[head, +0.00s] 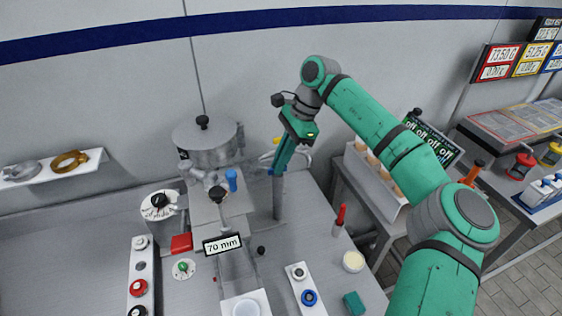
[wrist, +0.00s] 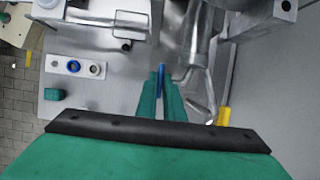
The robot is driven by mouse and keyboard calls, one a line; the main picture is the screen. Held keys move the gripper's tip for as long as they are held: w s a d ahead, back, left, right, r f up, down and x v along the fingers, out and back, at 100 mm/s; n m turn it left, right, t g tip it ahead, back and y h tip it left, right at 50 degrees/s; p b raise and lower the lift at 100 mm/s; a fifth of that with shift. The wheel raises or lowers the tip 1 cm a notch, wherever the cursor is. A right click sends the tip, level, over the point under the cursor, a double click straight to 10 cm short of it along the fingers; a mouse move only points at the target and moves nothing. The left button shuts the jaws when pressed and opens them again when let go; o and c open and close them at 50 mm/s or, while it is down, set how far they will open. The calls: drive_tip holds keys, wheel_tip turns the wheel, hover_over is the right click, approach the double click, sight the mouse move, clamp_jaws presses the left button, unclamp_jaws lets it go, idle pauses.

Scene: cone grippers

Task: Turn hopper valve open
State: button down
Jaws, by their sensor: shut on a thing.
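The metal hopper (head: 208,145) with a black-knobbed lid stands at the back of the steel bench in the head view. My gripper (head: 277,168) is right of the hopper, near the top of a grey upright post (head: 279,200), pointing down. It is shut on a thin blue handle, which shows between the green fingertips in the wrist view (wrist: 161,76). The fingers hide most of this handle, and I cannot tell its turn angle. Another blue part (head: 231,180) sits at the hopper's lower right, apart from my gripper.
A "70 mm" display (head: 222,245), a red block (head: 181,243) and a red-handled tool (head: 340,218) are on the bench in front. A yellow part (wrist: 224,116) and bent metal tubing (wrist: 203,88) lie close right of my fingers in the wrist view.

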idle(0.3)
drive_tip(key=c, duration=1.9)
unclamp_jaws()
drive_tip(key=shift+o, duration=0.2)
drive_tip(key=v, duration=1)
drive_tip(key=shift+r, duration=0.4)
drive_tip(key=shift+d, duration=0.2)
